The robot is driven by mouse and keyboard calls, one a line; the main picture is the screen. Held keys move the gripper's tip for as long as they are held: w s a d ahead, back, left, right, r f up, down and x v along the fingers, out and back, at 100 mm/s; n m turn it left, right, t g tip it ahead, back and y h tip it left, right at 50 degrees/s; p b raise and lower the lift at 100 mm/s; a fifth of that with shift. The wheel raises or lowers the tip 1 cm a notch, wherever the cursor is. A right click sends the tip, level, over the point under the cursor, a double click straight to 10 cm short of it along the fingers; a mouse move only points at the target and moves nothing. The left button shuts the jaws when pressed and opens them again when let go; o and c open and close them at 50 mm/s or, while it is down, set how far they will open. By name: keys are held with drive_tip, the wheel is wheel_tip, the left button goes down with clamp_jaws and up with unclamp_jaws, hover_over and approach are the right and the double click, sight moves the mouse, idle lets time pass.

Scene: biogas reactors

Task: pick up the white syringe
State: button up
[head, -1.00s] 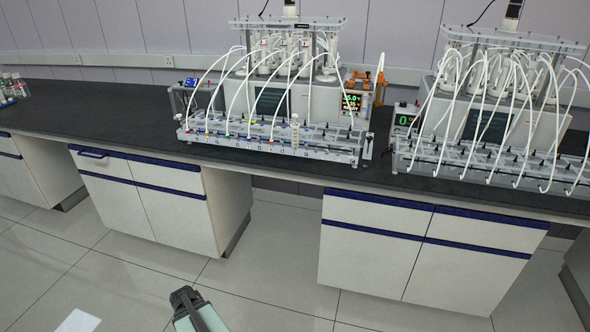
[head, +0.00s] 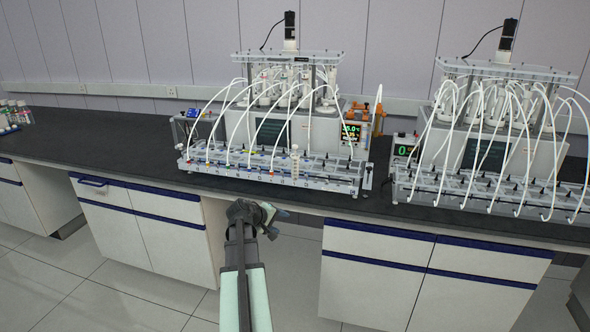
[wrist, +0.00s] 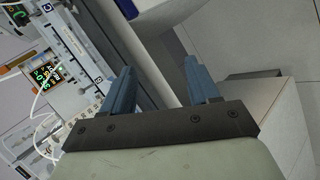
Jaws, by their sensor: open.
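A small white upright cylinder (head: 295,161), which looks like the white syringe, stands at the front rail of the left reactor unit (head: 330,178). It is thin and far off, so its details are hard to tell. My gripper (head: 277,221) is in front of the bench edge, below and left of the cylinder and apart from it. In the wrist view, the two blue fingers of my gripper (wrist: 158,72) are spread with nothing between them. I cannot pick out the syringe surely in the wrist view.
A second reactor unit (head: 490,185) with many white tubes stands to the right. White tubes arch over both units. The black bench top (head: 110,133) is clear to the left, with small bottles (head: 14,115) at its far end. Cabinets (head: 375,275) stand below.

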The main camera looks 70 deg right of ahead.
drive_tip(key=d+r+n+g+h, duration=0.1)
drive_tip(key=d+r+n+h, duration=0.3)
drive_tip(key=r, duration=0.5)
drive_tip(key=n+h, duration=0.4)
drive_tip(key=n, duration=0.8)
approach(293, 161)
drive_tip(key=s+a, duration=0.1)
drive_tip(key=a, duration=0.2)
drive_tip(key=r+n, duration=0.1)
drive_tip(key=n, duration=0.5)
drive_tip(key=shift+t, duration=0.4)
drive_tip(key=x, duration=0.6)
drive_tip(key=w+x, duration=0.1)
drive_tip(key=x, duration=0.2)
drive_tip(key=shift+d+r, duration=0.1)
drive_tip(key=shift+r, duration=0.1)
drive_tip(key=shift+f+x, duration=0.2)
drive_tip(key=shift+x, duration=0.7)
drive_tip(key=shift+f+x, duration=0.2)
drive_tip(key=shift+x, duration=0.65)
drive_tip(key=shift+f+x, duration=0.2)
drive_tip(key=shift+x, duration=0.7)
drive_tip(key=shift+w, duration=0.15)
drive_tip(key=shift+c, duration=0.4)
drive_tip(key=c, duration=0.9)
drive_tip(key=shift+r, duration=0.1)
drive_tip(key=shift+c, duration=0.2)
